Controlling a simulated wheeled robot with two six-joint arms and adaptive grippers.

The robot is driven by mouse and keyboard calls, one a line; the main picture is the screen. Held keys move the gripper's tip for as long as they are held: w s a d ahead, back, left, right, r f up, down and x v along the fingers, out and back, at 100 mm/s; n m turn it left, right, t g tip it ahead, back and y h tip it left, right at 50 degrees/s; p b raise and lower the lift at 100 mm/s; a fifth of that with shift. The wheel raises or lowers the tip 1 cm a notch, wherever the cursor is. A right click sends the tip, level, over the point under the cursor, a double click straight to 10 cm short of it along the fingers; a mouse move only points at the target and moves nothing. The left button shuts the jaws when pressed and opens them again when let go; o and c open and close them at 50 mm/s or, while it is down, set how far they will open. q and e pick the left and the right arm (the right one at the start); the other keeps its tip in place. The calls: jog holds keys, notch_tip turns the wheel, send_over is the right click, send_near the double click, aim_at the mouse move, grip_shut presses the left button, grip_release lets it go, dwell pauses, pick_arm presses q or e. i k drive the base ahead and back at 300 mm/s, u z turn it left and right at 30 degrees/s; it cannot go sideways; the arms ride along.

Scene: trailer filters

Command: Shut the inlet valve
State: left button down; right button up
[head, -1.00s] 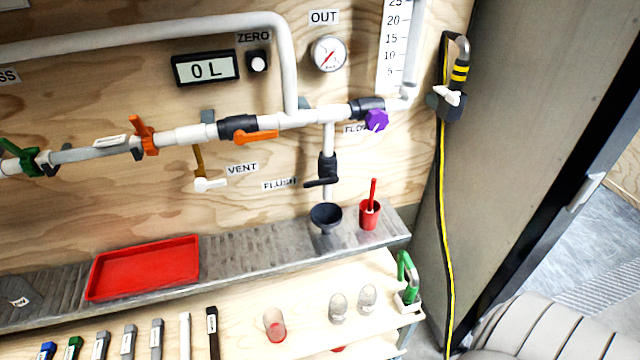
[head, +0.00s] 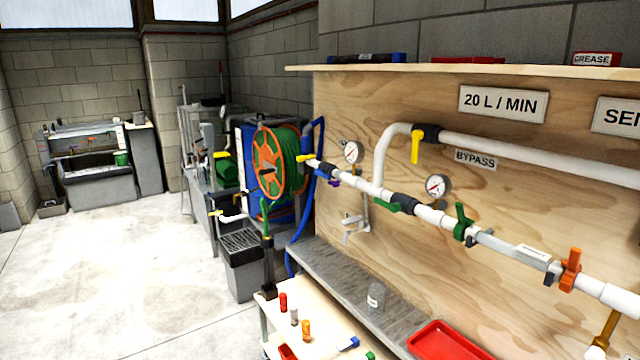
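A white pipe (head: 428,216) runs along the plywood panel, and no readable label marks any valve on it as the inlet. At its left end is a small yellow handle (head: 306,158), with a blue-purple piece (head: 328,179) just right of it. A dark valve with a green handle (head: 386,206) sits further right, its handle lying roughly along the pipe. A yellow-handled valve (head: 416,147) on the upper branch, by the BYPASS label (head: 475,159), has its handle hanging down, across the pipe. Neither of my grippers is in view.
Two gauges (head: 437,187) stand on the pipe. Below are a metal shelf (head: 335,275), a red tray (head: 450,342) and a cart. A green hose reel (head: 278,162) stands behind. Floor at left is clear.

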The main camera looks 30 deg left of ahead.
aim_at(318, 171)
jog(key=u, duration=0.2)
jog(key=k, duration=0.4)
jog(key=u, duration=1.35)
jog(key=i, duration=1.15)
jog(key=z, duration=0.4)
jog(key=i, duration=0.55)
jog(key=z, duration=0.4)
